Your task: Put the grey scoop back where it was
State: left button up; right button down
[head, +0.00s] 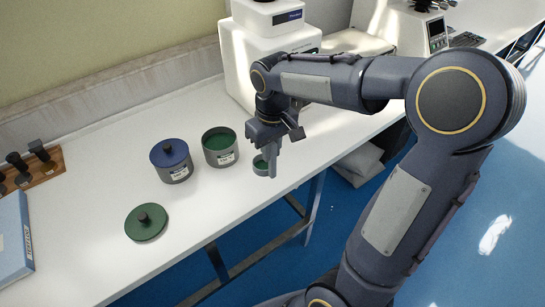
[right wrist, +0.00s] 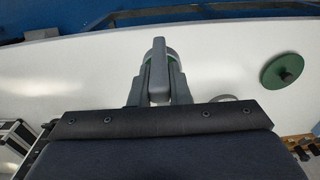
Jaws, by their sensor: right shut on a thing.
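My right gripper (head: 268,150) is low over the front edge of the white bench. It is shut on the grey scoop, whose grey handle (right wrist: 158,72) shows between the two fingers in the right wrist view. A small round grey cup with green in it (head: 260,164) is at the fingertips; it also shows at the handle's far end (right wrist: 172,54). It looks like the scoop's bowl, but the fingers hide the join. I cannot tell whether it touches the bench. My left gripper is not in view.
An open grey jar with a green inside (head: 221,157) stands left of my gripper. Beside it is a jar with a blue lid (head: 171,163). A green lid (head: 147,224) lies nearer. A white machine (head: 240,60) stands behind. The front left bench surface is partly clear.

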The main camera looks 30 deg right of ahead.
jog(key=w, duration=0.1)
jog(key=w+d+f, duration=0.2)
jog(key=w, duration=0.1)
jog(key=shift+d+p, duration=0.15)
jog(key=shift+p, duration=0.2)
jog(key=w+d+f, duration=0.2)
jog(key=w+f, duration=0.3)
jog(key=f, duration=0.4)
jog(key=shift+d+f+p, duration=0.3)
jog(key=c, duration=1.4)
grip_release()
jog(key=shift+o, duration=0.2)
